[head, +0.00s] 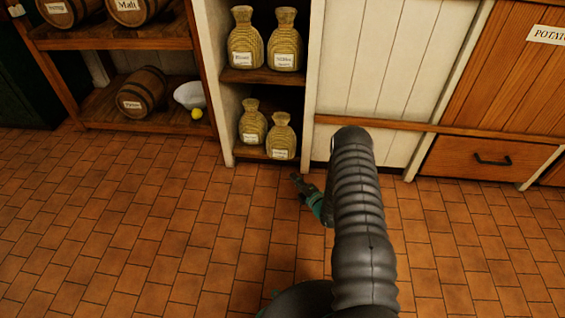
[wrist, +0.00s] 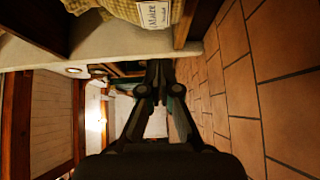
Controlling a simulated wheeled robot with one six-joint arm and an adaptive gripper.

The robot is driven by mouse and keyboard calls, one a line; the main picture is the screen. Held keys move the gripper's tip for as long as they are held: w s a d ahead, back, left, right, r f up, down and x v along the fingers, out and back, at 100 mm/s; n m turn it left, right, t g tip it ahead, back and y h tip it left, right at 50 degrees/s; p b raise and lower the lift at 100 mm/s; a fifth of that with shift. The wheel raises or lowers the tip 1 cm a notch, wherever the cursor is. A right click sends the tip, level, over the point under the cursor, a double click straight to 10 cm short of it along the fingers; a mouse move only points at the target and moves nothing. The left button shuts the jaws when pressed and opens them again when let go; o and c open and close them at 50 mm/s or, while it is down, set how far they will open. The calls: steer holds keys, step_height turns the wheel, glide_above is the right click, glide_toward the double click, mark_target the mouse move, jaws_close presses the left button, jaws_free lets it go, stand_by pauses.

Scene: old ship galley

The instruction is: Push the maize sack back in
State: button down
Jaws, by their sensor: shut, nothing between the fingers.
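The maize sack (wrist: 155,12), woven and yellowish with a white label reading "Maize", shows at the top edge of the wrist view, partly cut off. It appears to be the right-hand sack (head: 281,138) on the bottom shelf in the head view, though its label is too small to read there. This sack stands upright, further forward than the sack to its left, near the shelf's front edge. My gripper (head: 296,179) is low over the floor, just in front and slightly right of it, apart from it. The gripper is shut and empty, and its closed fingers (wrist: 160,68) show in the wrist view.
Another sack (head: 252,123) stands left of it, and two sacks stand on the shelf above. White upright panels (head: 213,70) flank the shelves. A barrel (head: 143,92), white bowl (head: 189,95) and yellow fruit (head: 197,113) are further left. The tiled floor (head: 130,220) in front is clear.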

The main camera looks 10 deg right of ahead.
steer(key=s+f, duration=0.1)
steer(key=f, duration=0.1)
glide_toward(278, 156)
steer(key=w+a, duration=0.2)
steer(key=a, duration=0.2)
steer(key=shift+w+d+b, duration=0.3)
steer(key=shift+w, duration=0.3)
steer(key=shift+w+d+b, duration=0.25)
steer(key=shift+w+d, duration=0.1)
steer(key=shift+w, duration=0.25)
steer(key=shift+w+d, duration=0.25)
steer(key=shift+w, duration=0.4)
